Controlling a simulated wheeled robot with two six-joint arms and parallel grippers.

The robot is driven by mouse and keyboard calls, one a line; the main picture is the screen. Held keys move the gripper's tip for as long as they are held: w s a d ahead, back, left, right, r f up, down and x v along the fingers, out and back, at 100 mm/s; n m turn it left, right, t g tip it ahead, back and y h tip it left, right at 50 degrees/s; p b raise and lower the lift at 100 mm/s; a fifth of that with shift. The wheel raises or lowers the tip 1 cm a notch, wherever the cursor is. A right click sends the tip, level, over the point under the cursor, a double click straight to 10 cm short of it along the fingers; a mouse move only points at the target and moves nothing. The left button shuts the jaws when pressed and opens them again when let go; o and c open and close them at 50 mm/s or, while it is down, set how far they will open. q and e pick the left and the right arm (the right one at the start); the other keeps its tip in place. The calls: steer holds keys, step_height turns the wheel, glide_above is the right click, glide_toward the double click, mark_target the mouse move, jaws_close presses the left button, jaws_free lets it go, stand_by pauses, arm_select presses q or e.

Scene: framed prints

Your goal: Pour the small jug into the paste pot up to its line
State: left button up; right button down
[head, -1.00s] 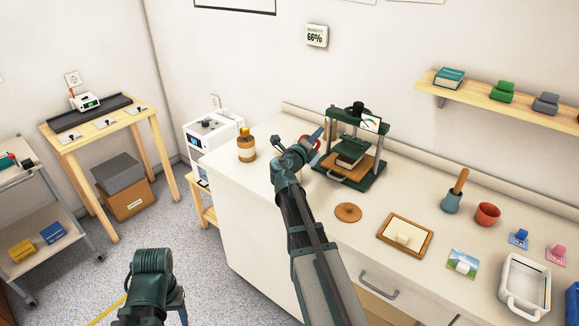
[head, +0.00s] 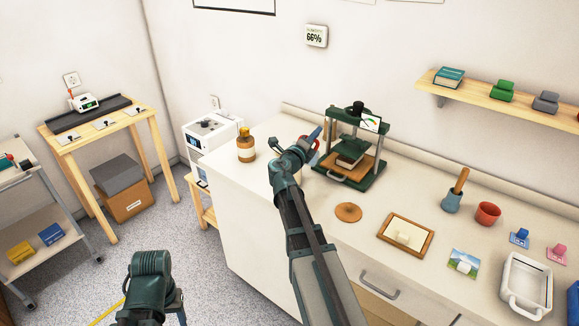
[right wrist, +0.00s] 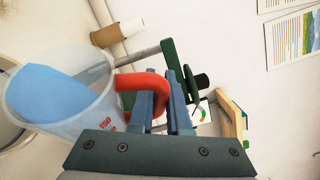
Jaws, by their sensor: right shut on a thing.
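My right gripper (right wrist: 163,92) is shut on the red handle (right wrist: 140,90) of a clear jug (right wrist: 92,105) with red markings. Blue liquid (right wrist: 50,92) shows inside the jug; its exact tilt is hard to tell. In the head view my right gripper (head: 313,142) is over the counter, left of the green press, and my wrist hides most of the jug. A pale round rim (right wrist: 8,140) shows beside the jug in the right wrist view; I cannot tell whether it is the paste pot. My left gripper (head: 160,305) is low over the floor; its jaws are unclear.
A brown bottle (head: 246,147) stands on the counter (head: 235,185) at the left. The green press (head: 354,150) stands behind my right arm. A cork disc (head: 348,212), a wooden frame (head: 405,237), a blue-grey pot (head: 452,202) and a red pot (head: 487,214) are to the right.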

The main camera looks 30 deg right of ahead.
arm_select(q)
steer(key=shift+a+f, duration=0.15)
steer(key=shift+f, duration=0.15)
arm_select(e)
steer(key=shift+w+a+n, duration=0.1)
steer(key=shift+a+n, duration=0.05)
steer(key=shift+n, duration=0.15)
steer(key=shift+w+a+r+h, duration=0.1)
steer(key=shift+h, duration=0.2)
stand_by(0.4)
